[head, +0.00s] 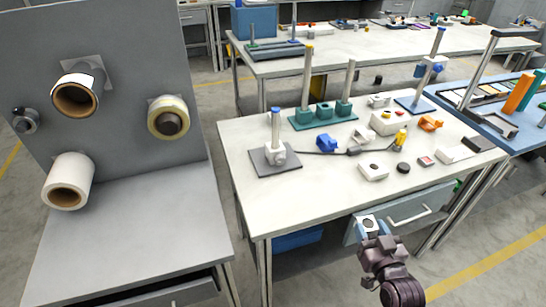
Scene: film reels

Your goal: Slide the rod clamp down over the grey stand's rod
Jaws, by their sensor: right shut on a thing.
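The grey stand (262,166) is on the left front part of the white table. It has a flat grey base, a white block (280,153) low on it and an upright rod (275,128) with a blue tip. My right gripper (369,228) is in front of the table's front edge, to the right of the stand and well apart from it. It is shut on a small whitish piece with a dark hole (368,222), which looks like the rod clamp. The gripper partly hides this piece. My left gripper is not in view.
A blue clamp-like part (327,143) and a yellow-tipped tool with a dark cable (401,137) lie right of the stand. A green base with tall rods (322,118) stands behind. An orange part (430,123) is farther right. The table's front left is clear.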

